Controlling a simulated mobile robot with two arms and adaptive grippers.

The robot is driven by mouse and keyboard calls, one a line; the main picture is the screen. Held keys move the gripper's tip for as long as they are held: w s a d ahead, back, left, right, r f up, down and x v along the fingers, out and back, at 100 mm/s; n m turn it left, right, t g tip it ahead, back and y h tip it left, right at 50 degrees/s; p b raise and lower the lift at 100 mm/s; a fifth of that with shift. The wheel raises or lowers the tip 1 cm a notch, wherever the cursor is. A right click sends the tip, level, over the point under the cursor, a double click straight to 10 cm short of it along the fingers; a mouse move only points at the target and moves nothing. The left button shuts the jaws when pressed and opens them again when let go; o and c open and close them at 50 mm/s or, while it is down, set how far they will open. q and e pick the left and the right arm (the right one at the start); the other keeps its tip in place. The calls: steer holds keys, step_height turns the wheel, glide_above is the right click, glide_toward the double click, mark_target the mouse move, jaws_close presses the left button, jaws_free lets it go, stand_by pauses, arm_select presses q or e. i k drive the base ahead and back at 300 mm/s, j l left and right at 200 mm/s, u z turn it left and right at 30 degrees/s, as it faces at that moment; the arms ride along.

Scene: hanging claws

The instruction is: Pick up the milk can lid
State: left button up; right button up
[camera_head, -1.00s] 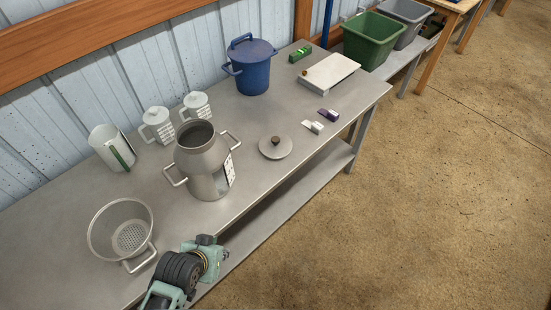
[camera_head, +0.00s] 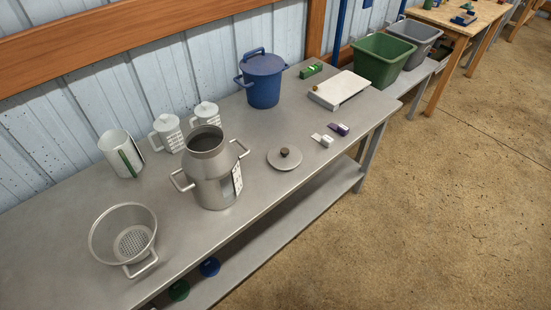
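The milk can lid (camera_head: 284,159) is a flat round grey metal disc with a small dark brown knob. The lid and the can are apart. Neither of my grippers shows in the current view.
A strainer (camera_head: 103,236) sits at the front left. White jugs (camera_head: 168,134) and a measuring jug (camera_head: 117,158) stand behind the can. A blue lidded bucket (camera_head: 263,88), a white scale (camera_head: 339,90) and small boxes (camera_head: 339,129) lie beyond the lid. Floor (camera_head: 430,210) in front is open.

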mark_target(284, 157)
steer(key=i+l+u, duration=0.1)
steer(key=u, duration=0.35)
steer(key=l+u, duration=0.2)
steer(key=u, duration=0.2)
steer(key=i+l+u, duration=0.1)
steer(key=u, duration=0.35)
steer(key=l+u, duration=0.25)
steer(key=u, duration=0.2)
